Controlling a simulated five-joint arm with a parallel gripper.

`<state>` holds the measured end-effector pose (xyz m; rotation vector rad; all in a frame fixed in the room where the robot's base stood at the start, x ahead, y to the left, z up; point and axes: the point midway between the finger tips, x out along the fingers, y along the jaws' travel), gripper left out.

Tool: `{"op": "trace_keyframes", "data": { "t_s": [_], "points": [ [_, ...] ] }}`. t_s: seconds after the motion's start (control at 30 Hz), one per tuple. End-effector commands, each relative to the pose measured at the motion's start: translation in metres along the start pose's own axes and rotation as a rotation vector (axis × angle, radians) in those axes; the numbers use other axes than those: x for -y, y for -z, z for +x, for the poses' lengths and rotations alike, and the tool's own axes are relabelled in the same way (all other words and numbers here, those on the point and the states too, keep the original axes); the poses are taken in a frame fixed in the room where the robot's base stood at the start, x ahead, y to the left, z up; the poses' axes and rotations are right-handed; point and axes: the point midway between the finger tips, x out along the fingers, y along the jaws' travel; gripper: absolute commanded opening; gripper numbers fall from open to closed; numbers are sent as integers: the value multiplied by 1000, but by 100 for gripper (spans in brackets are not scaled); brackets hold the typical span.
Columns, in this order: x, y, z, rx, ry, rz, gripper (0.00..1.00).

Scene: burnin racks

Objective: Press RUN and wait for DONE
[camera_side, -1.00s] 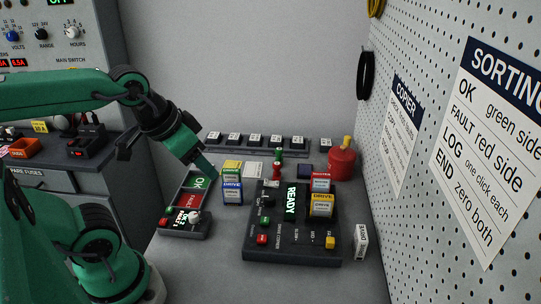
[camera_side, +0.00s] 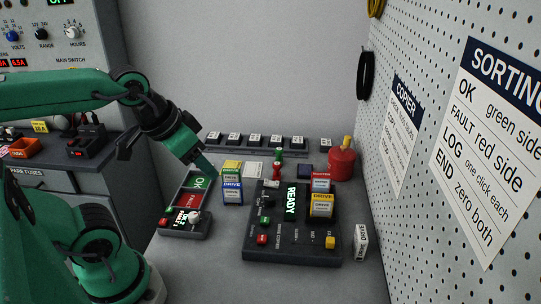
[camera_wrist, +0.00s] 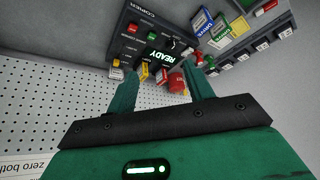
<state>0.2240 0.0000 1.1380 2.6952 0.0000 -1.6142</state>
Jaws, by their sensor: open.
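The dark copier (camera_side: 290,257) stands on the bench, and its green screen (camera_side: 291,201) reads READY. On its panel are a green button (camera_side: 265,220), a red button (camera_side: 262,239) and a yellow button (camera_side: 330,242); their lettering is too small to read. The green button (camera_wrist: 132,28) and red button (camera_wrist: 115,35) also show at the top of the wrist view. A red drive (camera_side: 321,182) and a yellow drive (camera_side: 321,205) sit in the copier's right part. My gripper (camera_wrist: 160,80) is open and empty, up and left of the copier in the side view.
A sorting tray (camera_side: 186,232) with OK and FAULT panels lies left of the copier. A blue drive (camera_side: 232,192) stands between them. Behind are a red canister (camera_side: 341,164) and a row of dark holders (camera_side: 255,141). A pegboard wall (camera_side: 425,130) bounds the right.

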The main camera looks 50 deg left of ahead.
Motion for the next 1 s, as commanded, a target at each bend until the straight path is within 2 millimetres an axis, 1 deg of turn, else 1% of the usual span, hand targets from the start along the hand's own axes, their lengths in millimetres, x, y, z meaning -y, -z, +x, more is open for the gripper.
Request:
{"op": "trace_keyframes", "data": {
  "t_s": [0.3,0.57,1.0],
  "points": [
    [0,0,0,0,0,0,52],
    [0,0,0,0,0,0,1],
    [0,0,0,0,0,0,0]
  ]
}}
